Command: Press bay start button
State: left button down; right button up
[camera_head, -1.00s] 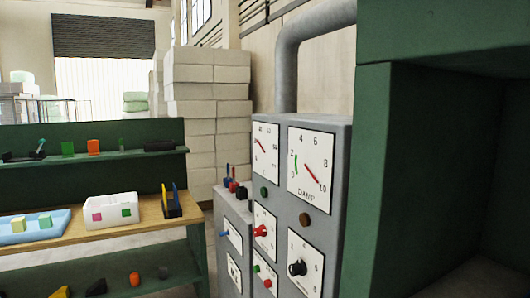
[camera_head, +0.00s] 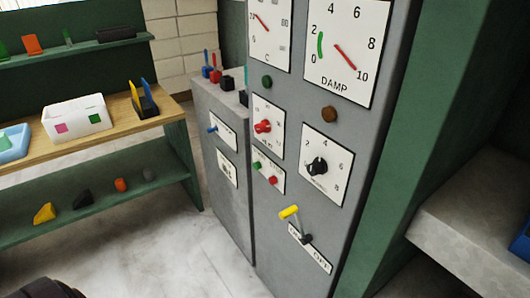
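The grey control cabinet (camera_head: 292,192) stands in the middle of the view. A small white plate on it carries a green button (camera_head: 257,166) and a red button (camera_head: 272,180) side by side. A larger green round piece (camera_head: 267,82) and a brown round piece (camera_head: 329,114) sit higher, under the dials. I cannot read which one is marked as the bay start. No gripper shows near the buttons. A dark rounded part, perhaps of my arm, shows at the bottom left corner; no fingertips are visible.
A red knob (camera_head: 263,126), a black knob (camera_head: 317,167) and a yellow-handled lever (camera_head: 290,213) share the cabinet front. A lower cabinet (camera_head: 218,170) adjoins it on the left. A wooden-topped bench (camera_head: 120,133) stands further left. Green framing (camera_head: 425,130) rises at right. Floor between is clear.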

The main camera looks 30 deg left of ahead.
aim_at(257, 166)
jog(key=j+z, duration=0.35)
jog(key=j, duration=0.6)
jog(key=j+z, duration=0.35)
jog(key=j, duration=0.6)
